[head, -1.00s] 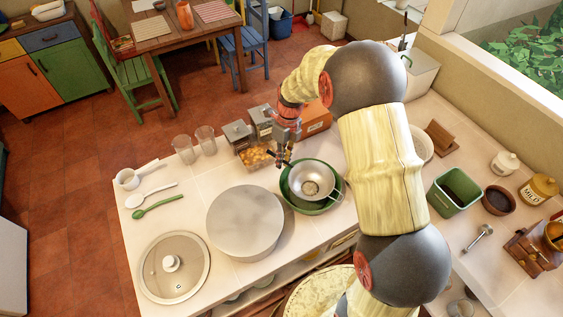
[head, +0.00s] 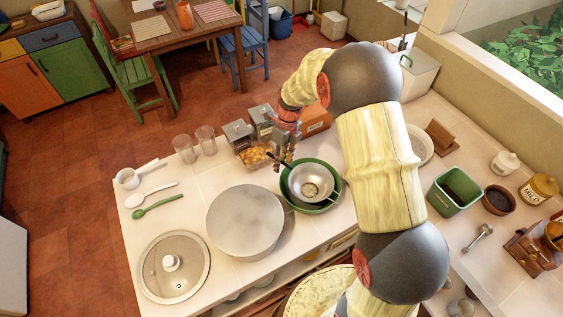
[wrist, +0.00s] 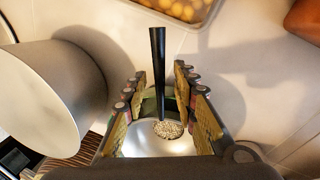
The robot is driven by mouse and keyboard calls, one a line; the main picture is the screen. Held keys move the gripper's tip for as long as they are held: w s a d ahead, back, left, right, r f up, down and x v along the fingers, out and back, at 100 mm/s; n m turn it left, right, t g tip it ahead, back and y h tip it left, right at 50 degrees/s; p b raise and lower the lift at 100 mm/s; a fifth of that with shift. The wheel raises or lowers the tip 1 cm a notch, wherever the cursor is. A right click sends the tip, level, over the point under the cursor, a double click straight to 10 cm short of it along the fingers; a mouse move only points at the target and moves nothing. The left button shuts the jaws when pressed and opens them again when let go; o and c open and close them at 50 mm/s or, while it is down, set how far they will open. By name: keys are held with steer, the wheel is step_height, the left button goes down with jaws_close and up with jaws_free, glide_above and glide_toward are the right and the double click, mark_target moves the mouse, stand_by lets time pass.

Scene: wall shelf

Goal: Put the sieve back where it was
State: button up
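The sieve (head: 312,172) is a shiny metal bowl with a dark handle (wrist: 157,60). It sits inside the green bowl (head: 337,196) on the counter, its handle toward the back left. A pale speckled patch (wrist: 168,129) shows at its bottom. My gripper (head: 284,158) is at the handle, just off the sieve's rim. In the wrist view, my gripper's fingers (wrist: 163,98) stand apart on both sides of the handle, with a gap on each side. The green bowl is mostly hidden there.
A large round grey-white drum-like object (head: 245,222) stands just left of the green bowl. Behind are a container of yellow-orange items (head: 254,156), lidded jars (head: 238,135) and glasses (head: 205,140). A glass lid (head: 174,266) lies front left. A green tub (head: 454,193) stands right.

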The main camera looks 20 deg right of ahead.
steer(key=s+d+r+n+t+p, duration=0.1)
steer(key=s+r+n, duration=0.15)
steer(key=r, duration=0.75)
steer(key=s+r+n, duration=0.1)
steer(key=r+n, duration=0.2)
steer(key=r, duration=0.7)
steer(key=s+r+n+t+h, duration=0.1)
steer(key=s+r+n+t, duration=0.2)
steer(key=s+n, duration=0.8)
steer(key=s+r+n+t, duration=0.2)
steer(key=s+r+n, duration=0.5)
steer(key=s+n, duration=0.5)
steer(key=shift+a+r+n+t+h, duration=0.3)
steer(key=shift+a+n+t+h, duration=0.05)
steer(key=shift+a+t+h, duration=0.1)
